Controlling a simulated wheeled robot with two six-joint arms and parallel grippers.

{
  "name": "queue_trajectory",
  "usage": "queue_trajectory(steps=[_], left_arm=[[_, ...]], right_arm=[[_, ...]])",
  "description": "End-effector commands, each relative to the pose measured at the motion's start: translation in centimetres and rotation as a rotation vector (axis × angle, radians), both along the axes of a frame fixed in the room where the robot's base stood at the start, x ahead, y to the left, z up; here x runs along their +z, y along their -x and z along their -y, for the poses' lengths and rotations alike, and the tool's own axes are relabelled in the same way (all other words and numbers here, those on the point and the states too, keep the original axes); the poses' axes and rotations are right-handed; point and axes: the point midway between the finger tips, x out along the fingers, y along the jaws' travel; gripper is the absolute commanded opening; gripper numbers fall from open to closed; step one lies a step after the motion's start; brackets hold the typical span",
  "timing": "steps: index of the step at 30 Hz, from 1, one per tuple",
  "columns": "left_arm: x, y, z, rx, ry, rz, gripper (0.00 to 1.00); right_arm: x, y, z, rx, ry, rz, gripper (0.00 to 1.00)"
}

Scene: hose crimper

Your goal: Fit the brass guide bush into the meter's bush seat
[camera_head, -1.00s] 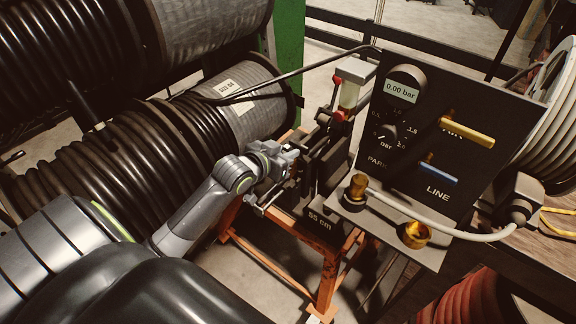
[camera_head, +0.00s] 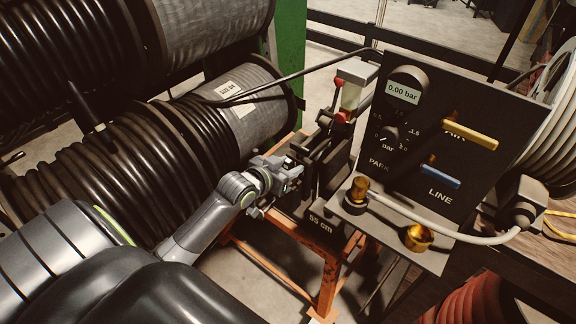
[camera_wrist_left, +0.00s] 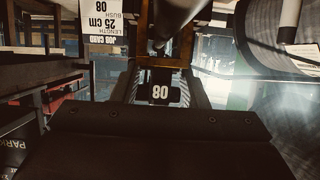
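My left gripper (camera_head: 289,174) reaches in from the left, in front of the dark meter (camera_head: 322,172) on the orange stand. In the left wrist view a dark piece marked 08 (camera_wrist_left: 160,94) sits between the two ribbed fingers, which appear shut on it. I take it for the guide bush's tagged holder; no brass on it shows clearly. The meter's bush seat is hidden or too small to make out beside the gripper. My right gripper is not in view.
A job card (camera_wrist_left: 104,22) reads length 25 cm, bush 08. The pressure panel (camera_head: 425,140) reads 0.00 bar. A brass fitting (camera_head: 360,190) and a brass cup (camera_head: 418,238) sit on its ledge. Hose reels (camera_head: 110,175) fill the left side.

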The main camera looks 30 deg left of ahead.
Motion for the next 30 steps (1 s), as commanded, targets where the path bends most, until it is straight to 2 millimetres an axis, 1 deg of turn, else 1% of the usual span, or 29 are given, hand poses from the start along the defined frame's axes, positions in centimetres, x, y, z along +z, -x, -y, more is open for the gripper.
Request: queue_trajectory(steps=[5,7,11,14,21,24,30], left_arm=[[0.1,0.0,0.0,0.000,0.000,0.000,0.40],[0.4,0.0,0.0,0.000,-0.001,0.001,0.40],[0.8,1.3,-0.2,0.000,-0.003,-0.001,0.40],[1.5,2.8,-0.2,-0.002,-0.004,0.000,0.40],[3.4,7.5,-0.7,-0.002,-0.005,-0.002,0.40],[4.0,9.0,-0.8,-0.002,-0.004,-0.002,0.40],[4.7,10.7,-0.9,-0.001,-0.002,-0.001,0.40]], right_arm=[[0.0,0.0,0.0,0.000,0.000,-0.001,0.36],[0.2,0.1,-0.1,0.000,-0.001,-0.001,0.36],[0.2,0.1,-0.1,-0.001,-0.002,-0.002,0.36],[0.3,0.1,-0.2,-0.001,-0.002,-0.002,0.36],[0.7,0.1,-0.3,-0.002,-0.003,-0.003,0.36],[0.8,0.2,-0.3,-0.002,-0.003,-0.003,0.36],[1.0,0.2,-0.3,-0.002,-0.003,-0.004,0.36]])
